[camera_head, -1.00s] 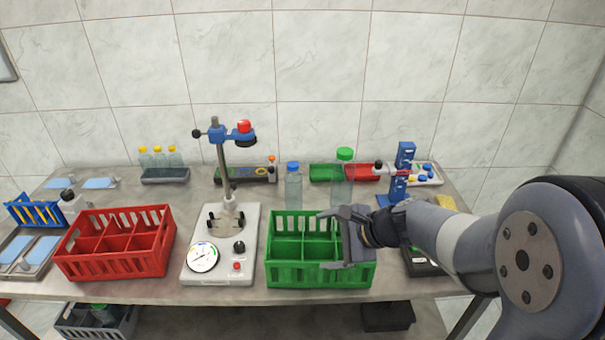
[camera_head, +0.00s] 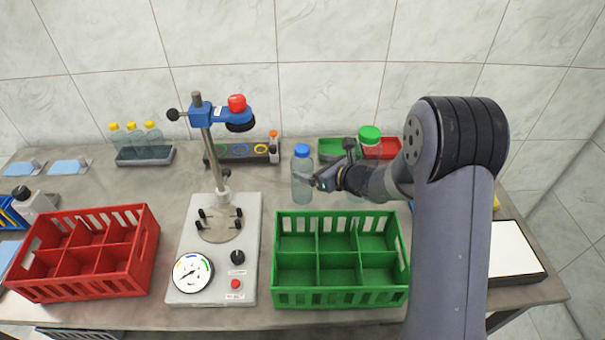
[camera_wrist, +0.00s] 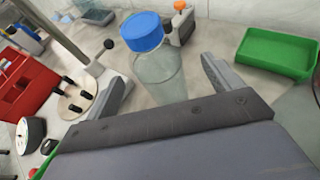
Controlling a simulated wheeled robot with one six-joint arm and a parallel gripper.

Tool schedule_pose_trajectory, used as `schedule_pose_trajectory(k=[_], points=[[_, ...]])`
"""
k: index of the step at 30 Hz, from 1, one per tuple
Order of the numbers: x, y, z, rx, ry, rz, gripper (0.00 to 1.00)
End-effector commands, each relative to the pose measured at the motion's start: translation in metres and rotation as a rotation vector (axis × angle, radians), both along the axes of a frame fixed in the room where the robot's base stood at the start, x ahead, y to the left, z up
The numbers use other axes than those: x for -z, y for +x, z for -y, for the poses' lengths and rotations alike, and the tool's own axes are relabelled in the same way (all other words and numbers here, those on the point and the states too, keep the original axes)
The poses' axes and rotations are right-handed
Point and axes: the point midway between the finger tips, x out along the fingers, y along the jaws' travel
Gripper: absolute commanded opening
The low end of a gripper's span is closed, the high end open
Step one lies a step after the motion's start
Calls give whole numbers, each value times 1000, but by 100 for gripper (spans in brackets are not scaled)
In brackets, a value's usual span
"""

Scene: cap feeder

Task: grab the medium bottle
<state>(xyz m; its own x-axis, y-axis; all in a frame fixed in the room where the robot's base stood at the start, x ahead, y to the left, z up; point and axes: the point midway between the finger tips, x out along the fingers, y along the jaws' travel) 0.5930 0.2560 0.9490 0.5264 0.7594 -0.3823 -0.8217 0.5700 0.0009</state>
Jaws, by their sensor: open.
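The medium bottle appears to be the clear one with a blue cap (camera_head: 302,176), standing upright on the table behind the green crate (camera_head: 340,299). In the wrist view the bottle (camera_wrist: 160,75) stands ahead, between the lines of the two fingers. My gripper (camera_head: 328,168) is open and empty, just right of the bottle in the head view. One finger overlaps the bottle's right side there; I cannot tell whether it touches. A larger green-capped bottle (camera_head: 370,140) stands behind my arm, its lower part hidden. Several small yellow-capped bottles (camera_head: 134,140) stand at the back left.
A press stand (camera_head: 214,275) with a gauge stands left of the green crate, its red-knobbed head (camera_head: 236,115) reaching rightward. A red crate (camera_head: 85,260) is at left. Green (camera_head: 327,152) and red trays lie at the back. Bare table lies left of the bottle.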

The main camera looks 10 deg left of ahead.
Motion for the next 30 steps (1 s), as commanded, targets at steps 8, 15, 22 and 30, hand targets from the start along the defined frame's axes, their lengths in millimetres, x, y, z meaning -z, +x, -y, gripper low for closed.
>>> schedule_pose_trajectory(k=[8,15,22,30], points=[[6,10,-17,-1,-1,0,87],[14,24,-44,-2,-2,-1,87],[21,33,-56,-1,0,0,87],[22,33,-56,0,-1,1,82]])
